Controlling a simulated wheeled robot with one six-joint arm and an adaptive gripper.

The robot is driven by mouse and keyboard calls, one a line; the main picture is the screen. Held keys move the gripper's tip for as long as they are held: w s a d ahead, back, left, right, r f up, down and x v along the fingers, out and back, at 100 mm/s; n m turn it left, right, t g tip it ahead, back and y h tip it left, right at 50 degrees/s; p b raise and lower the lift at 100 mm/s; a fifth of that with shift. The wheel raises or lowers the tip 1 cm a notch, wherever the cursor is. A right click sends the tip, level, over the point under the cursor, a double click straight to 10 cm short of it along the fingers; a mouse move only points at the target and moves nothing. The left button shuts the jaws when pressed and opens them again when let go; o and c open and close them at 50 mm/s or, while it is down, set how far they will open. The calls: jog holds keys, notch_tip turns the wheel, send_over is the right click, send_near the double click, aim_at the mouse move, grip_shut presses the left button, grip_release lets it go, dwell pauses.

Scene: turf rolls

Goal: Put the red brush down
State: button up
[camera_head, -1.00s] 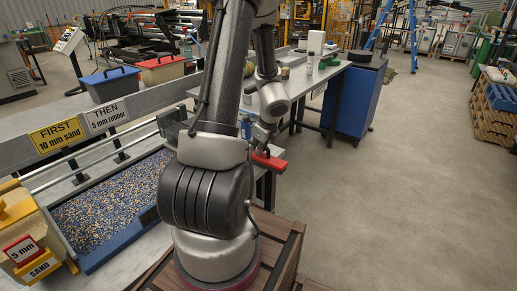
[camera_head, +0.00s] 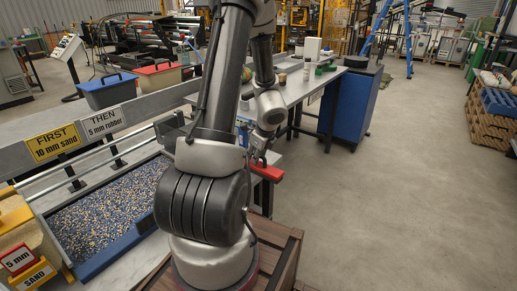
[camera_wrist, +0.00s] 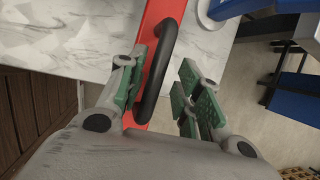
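The red brush (camera_head: 267,172) is at the near end of the grey-white worktop, close to its edge. In the wrist view its red body (camera_wrist: 158,20) runs upward over the pale marbled top, and its black loop handle (camera_wrist: 156,72) faces me. My gripper (camera_wrist: 165,95) has its green-padded fingers spread on either side of the handle. A gap shows between the handle and the right finger; the left finger is close beside it, and I cannot tell whether they touch. In the head view my gripper (camera_head: 259,156) is just above the brush. The brush's underside is hidden.
The worktop (camera_head: 297,88) extends back with small containers on it. A blue cabinet (camera_head: 347,105) stands at its right. At left are a tray of speckled granules (camera_head: 105,215), blue (camera_head: 108,92) and red (camera_head: 160,80) bins, and signs. Open floor lies right.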

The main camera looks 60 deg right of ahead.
jog(key=v, duration=1.2)
jog(key=w+a+r+n+y, duration=0.1)
jog(key=w+a+r+n, duration=0.4)
jog(key=w+a+n, duration=0.3)
jog(key=w+a+r+n+y, duration=0.1)
jog(key=w+a+r+n, duration=0.4)
jog(key=w+a+n, duration=0.3)
jog(key=s+a+r+n, duration=0.2)
jog(key=a+r+n, duration=0.1)
jog(key=a+n, duration=0.6)
jog(key=s+a+r+n, duration=0.2)
jog(key=a+r+n, duration=0.2)
jog(key=a+n, duration=0.6)
jog(key=shift+s+n+y, duration=0.4)
jog(key=shift+n, duration=0.8)
jog(key=shift+r, duration=0.1)
